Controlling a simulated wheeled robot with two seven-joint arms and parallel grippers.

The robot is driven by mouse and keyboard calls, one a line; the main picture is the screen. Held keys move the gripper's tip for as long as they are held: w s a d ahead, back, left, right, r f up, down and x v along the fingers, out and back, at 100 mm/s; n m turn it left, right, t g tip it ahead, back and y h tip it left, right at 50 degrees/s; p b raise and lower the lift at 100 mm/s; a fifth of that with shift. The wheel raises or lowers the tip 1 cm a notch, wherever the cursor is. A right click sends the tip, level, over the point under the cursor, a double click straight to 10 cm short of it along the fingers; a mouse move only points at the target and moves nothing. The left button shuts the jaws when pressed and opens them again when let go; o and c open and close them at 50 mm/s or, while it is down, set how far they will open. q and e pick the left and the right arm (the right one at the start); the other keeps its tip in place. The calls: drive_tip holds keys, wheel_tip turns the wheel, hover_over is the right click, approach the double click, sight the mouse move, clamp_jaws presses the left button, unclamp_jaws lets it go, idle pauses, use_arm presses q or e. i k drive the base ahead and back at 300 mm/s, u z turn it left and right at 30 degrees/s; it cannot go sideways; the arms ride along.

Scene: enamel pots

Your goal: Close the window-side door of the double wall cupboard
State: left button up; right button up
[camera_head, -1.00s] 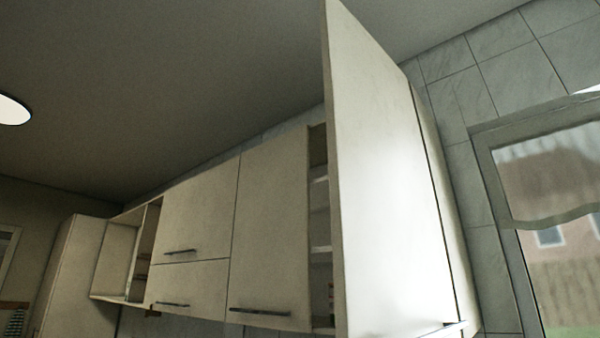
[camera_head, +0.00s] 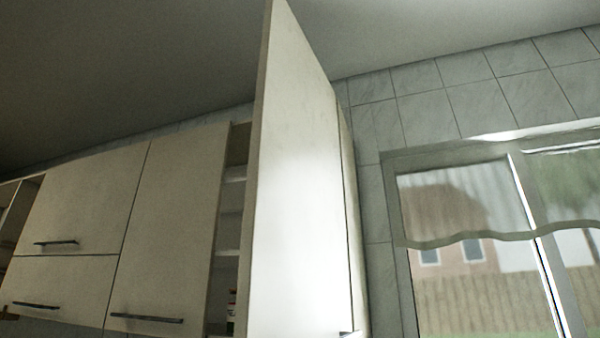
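The window-side door (camera_head: 295,190) of the double wall cupboard stands wide open and juts out toward me. Its handle (camera_head: 347,333) just shows at the bottom edge of the view. The cupboard's other door (camera_head: 172,225) is shut, with a dark bar handle (camera_head: 146,318) low on it. Between the two doors a strip of the open interior shows, with shelves (camera_head: 230,215) and a small item low down that is too dim to tell. Neither of my grippers is in view.
The window (camera_head: 480,245) with a short curtain is at the right, beyond the tiled wall (camera_head: 450,100). More cupboards with closed fronts (camera_head: 80,200) run to the left. The space in front of the window looks clear.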

sight(294, 279)
drive_tip(key=z, duration=1.2)
drive_tip(key=k, duration=1.1)
drive_tip(key=u, duration=1.2)
drive_tip(key=i, duration=0.5)
